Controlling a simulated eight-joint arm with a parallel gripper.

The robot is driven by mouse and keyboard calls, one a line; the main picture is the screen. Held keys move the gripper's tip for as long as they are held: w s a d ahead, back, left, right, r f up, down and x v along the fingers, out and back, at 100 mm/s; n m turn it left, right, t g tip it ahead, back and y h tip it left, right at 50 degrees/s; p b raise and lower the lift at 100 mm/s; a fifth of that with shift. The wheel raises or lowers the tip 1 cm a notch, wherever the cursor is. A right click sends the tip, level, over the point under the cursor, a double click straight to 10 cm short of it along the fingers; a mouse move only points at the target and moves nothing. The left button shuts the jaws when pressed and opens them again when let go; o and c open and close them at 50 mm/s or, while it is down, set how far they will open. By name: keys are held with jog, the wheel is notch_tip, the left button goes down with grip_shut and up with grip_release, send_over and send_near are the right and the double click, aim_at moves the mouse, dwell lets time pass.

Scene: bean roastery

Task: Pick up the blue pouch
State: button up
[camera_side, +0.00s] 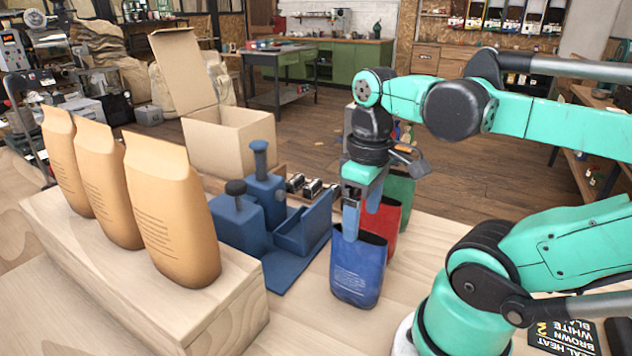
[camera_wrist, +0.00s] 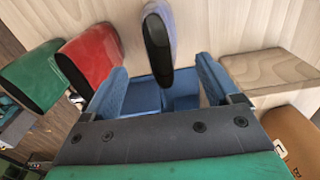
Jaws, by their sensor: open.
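The blue pouch (camera_side: 358,272) stands upright on the pale wooden table in the side view, with its dark mouth open at the top. In the wrist view its narrow dark mouth (camera_wrist: 157,45) shows between and beyond my fingers. My gripper (camera_side: 362,224) is open and points down at the pouch's top; it also shows in the wrist view (camera_wrist: 162,66), with nothing held. The near fingertip overlaps the pouch's rim in the side view. I cannot tell whether it touches.
A red pouch (camera_side: 385,222) and a green pouch (camera_side: 402,190) stand behind the blue one. A blue station (camera_side: 290,258) is to its left. Several kraft bags (camera_side: 170,215) stand on a wooden block (camera_side: 225,310). An open cardboard box (camera_side: 228,145) is behind. Bare table lies in front.

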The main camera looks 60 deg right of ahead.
aim_at(363, 235)
jog(key=shift+s+f, duration=0.15)
jog(key=shift+f, duration=2.55)
grip_shut()
